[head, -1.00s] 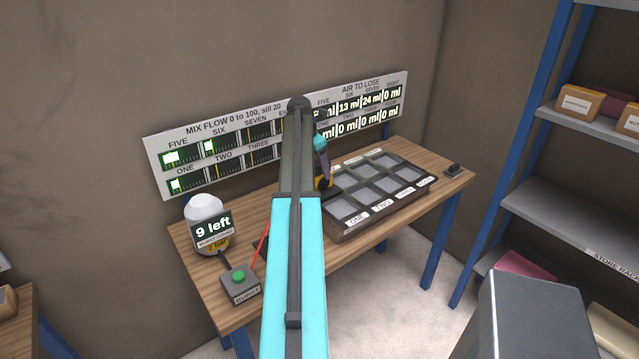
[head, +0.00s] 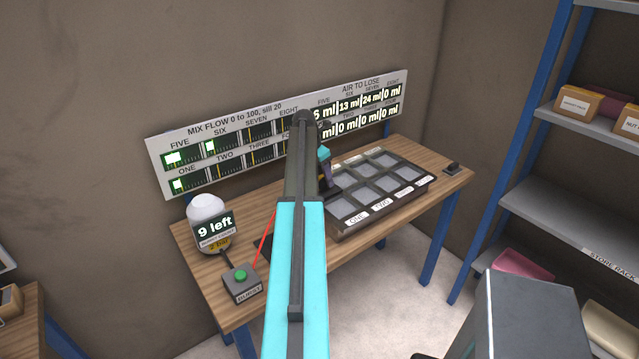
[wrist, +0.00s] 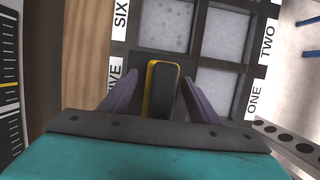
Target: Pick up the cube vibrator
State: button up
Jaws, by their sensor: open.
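The cube vibrator (wrist: 163,82), which I take to be the black and yellow upright block, stands by the FIVE corner of the dark eight-cell mould tray (wrist: 188,54). In the wrist view it lies between the two purple fingers of my gripper (wrist: 156,92), with a gap on each side. My gripper is open and holds nothing. In the head view my gripper (head: 325,172) is low over the left end of the tray (head: 386,212), partly behind my arm. The vibrator is mostly hidden there.
A white bottle reading 9 left (head: 206,222) and a grey box with a green button (head: 241,283) stand at the left of the wooden bench (head: 455,182). A display board (head: 160,155) is behind. A blue storage rack (head: 545,210) stands at right.

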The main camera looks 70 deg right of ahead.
grip_shut()
jog(key=shift+r, duration=0.1)
jog(key=shift+r, duration=0.1)
dwell(0.4)
jog(key=shift+d+r+b, duration=0.1)
jog(key=shift+r+b, duration=1)
jog(key=shift+r, duration=0.5)
jog(key=s+a+b, duration=0.2)
jog(key=s+a, duration=0.1)
jog(key=a, duration=0.4)
jog(key=s+a+r+b, duration=0.1)
jog(key=s+a+b, duration=0.1)
jog(key=a, duration=0.5)
jog(key=shift+s+a+r+b, duration=0.3)
jog(key=shift+s+a, duration=0.1)
jog(key=shift+s, duration=0.2)
